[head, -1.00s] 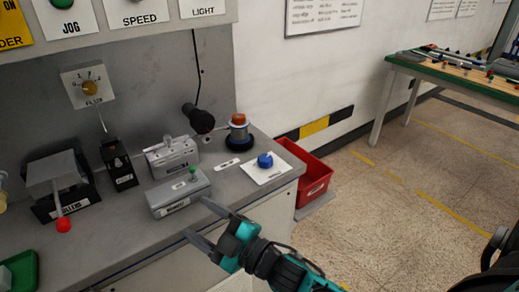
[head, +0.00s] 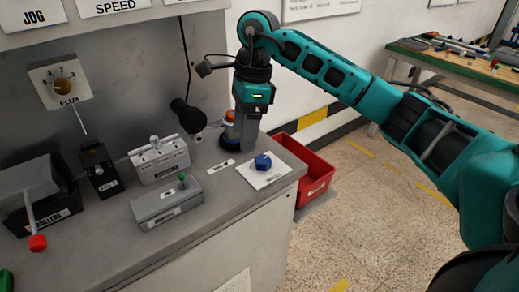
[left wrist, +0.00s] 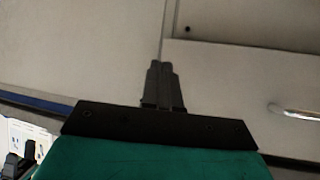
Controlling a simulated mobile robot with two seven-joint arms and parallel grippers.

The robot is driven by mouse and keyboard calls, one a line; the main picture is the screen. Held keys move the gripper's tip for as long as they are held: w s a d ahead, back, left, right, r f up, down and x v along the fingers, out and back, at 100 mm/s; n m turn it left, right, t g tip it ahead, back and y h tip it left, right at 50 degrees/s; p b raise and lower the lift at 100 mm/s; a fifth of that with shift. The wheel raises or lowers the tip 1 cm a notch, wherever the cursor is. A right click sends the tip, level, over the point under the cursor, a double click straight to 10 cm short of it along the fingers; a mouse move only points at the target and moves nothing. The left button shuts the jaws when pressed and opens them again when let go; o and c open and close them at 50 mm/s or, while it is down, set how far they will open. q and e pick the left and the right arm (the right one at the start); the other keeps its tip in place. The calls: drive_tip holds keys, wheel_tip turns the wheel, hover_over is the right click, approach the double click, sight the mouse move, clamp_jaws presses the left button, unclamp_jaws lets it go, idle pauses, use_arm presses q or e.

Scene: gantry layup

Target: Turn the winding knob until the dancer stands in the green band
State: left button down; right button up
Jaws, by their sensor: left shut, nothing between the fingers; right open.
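A blue knob (head: 263,162) sits on a white plate (head: 275,176) at the bench's right end; its label is too small to read. I cannot tell for certain that it is the winding knob. No dancer or green band is clearly visible. My right gripper (head: 245,143) points down just left of and behind the blue knob, apart from it. It is open, seen edge-on, and partly hides an orange-topped device (head: 229,116) with a dark base. My left gripper (left wrist: 162,88) shows only in the left wrist view, shut and empty, before pale cabinet panels.
A grey box with a green-tipped lever (head: 183,180) and a switch box (head: 158,160) stand left of the knob. A red-balled lever (head: 38,242) and a FLUX dial (head: 62,84) are farther left. A red bin (head: 317,172) stands on the floor beyond the bench's right end.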

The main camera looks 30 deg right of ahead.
wheel_tip(320, 180, up, 3)
drive_tip(key=h, duration=0.2)
hover_over(263, 159)
wheel_tip(263, 159, down, 12)
drive_tip(key=shift+r+b, duration=0.15)
drive_tip(key=shift+b, duration=0.15)
use_arm(q)
drive_tip(key=shift+w+d+f, duration=0.1)
drive_tip(key=shift+w+f, duration=0.2)
drive_tip(key=shift+w, duration=0.05)
use_arm(e)
drive_tip(key=shift+f, duration=0.65)
drive_tip(key=shift+c, duration=0.3)
drive_tip(key=c, duration=1)
use_arm(q)
drive_tip(key=shift+w+r, duration=0.1)
use_arm(e)
drive_tip(key=shift+m, duration=0.3)
